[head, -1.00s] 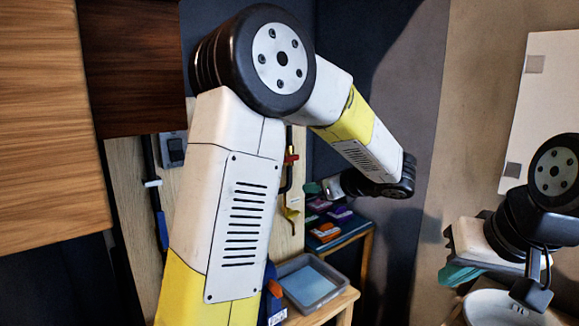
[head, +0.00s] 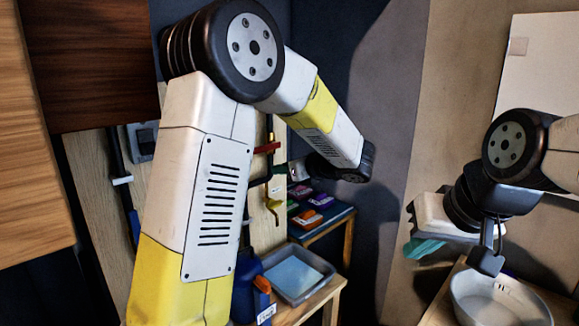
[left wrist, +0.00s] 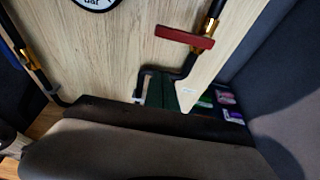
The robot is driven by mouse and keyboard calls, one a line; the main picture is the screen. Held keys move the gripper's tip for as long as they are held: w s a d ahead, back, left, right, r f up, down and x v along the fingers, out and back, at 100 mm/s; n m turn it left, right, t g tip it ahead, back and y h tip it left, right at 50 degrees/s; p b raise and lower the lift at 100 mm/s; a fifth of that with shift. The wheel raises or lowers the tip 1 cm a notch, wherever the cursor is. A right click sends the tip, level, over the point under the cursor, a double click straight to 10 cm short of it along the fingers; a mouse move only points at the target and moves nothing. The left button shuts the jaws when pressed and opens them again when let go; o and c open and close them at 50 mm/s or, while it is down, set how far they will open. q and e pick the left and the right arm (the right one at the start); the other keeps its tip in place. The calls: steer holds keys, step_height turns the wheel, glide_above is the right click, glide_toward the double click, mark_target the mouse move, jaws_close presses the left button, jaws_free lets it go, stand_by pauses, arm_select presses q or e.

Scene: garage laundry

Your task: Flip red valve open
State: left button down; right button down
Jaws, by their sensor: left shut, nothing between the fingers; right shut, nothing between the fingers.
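The red valve handle (head: 267,148) is on a dark pipe on the wooden panel, partly beside my left arm's edge in the head view. In the left wrist view the red handle (left wrist: 185,38) lies crosswise to its pipe, near a brass fitting. My left gripper (head: 281,171) is shut and empty, just below the red handle in the head view; its fingertips are small there. Its green fingers (left wrist: 160,90) also show in the left wrist view, below the handle and apart from it in the picture. My right gripper (head: 424,248) is shut and empty, far right.
Small coloured boxes lie on a blue shelf (head: 335,217). A white basin (head: 500,304) stands below my right arm. Wooden cabinets are at upper left.

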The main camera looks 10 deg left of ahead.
mark_target(259, 150)
arm_select(q)
steer(key=x, duration=0.8)
steer(key=r, duration=0.4)
steer(key=shift+s+d+r, duration=0.15)
steer(key=shift+s+d, duration=0.15)
steer(key=shift+d, duration=0.05)
steer(key=shift+r+m, duration=0.4)
steer(key=shift+r+m+g+y, duration=0.5)
steer(key=shift+r+m+g, duration=0.1)
steer(key=shift+r+m, duration=0.25)
steer(key=w+r+m+y, duration=0.1)
steer(key=r+m, duration=0.1)
steer(key=w+d+r+m+g+y, duration=0.1)
steer(key=m, duration=0.1)
steer(key=d+r+m+y, duration=0.1)
steer(key=r+m, duration=0.1)
steer(key=shift+w+d+r+m+g, duration=0.1)
steer(key=shift+w+r+m+g, duration=0.2)
steer(key=shift+w+m+g, duration=0.1)
arm_select(e)
steer(key=shift+w+d, duration=0.25)
steer(key=shift+w, duration=0.05)
